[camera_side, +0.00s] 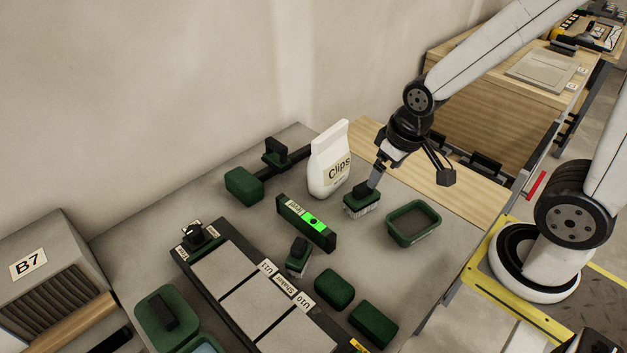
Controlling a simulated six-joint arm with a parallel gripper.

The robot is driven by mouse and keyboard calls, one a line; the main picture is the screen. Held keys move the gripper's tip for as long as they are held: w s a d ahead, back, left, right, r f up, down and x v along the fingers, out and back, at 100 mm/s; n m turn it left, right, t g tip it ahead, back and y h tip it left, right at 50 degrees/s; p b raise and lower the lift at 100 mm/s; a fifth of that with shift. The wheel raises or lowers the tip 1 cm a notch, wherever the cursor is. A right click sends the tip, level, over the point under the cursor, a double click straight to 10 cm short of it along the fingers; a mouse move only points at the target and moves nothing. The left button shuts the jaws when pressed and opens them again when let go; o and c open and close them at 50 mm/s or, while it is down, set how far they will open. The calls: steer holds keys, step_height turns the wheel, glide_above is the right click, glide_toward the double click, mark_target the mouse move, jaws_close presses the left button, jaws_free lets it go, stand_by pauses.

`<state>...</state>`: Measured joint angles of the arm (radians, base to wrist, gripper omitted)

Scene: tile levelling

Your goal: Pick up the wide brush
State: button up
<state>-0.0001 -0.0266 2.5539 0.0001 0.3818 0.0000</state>
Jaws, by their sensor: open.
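The wide brush (361,205), a dark green block with pale bristles below and a dark grip on top, stands on the grey table (225,226) right of the middle. My gripper (372,183) is right above it, pointing down, with its fingertips at the brush's grip. The jaws are open. From this angle I cannot tell whether the fingers touch the grip or stand on both sides of it.
A white Clips bag (329,163) stands close behind-left of the brush. An empty green tray (413,224) lies close on the right. A green level (306,222), a smaller green tool (298,256) and a tile rack (222,272) lie towards the front left.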

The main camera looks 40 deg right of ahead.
steer(key=w+d+r+m+y, duration=0.2)
steer(key=d+m+y, duration=0.2)
steer(key=m+y, duration=0.45)
steer(key=w+d+r+m+y, duration=0.2)
steer(key=d+m+y, duration=0.25)
steer(key=m, duration=0.75)
glide_toward(362, 197)
steer(key=f, duration=0.1)
steer(key=w+f, duration=0.1)
steer(key=f, duration=0.1)
steer(key=shift+w+a, duration=0.15)
steer(key=shift+a, duration=0.15)
steer(key=shift+x, duration=1.3)
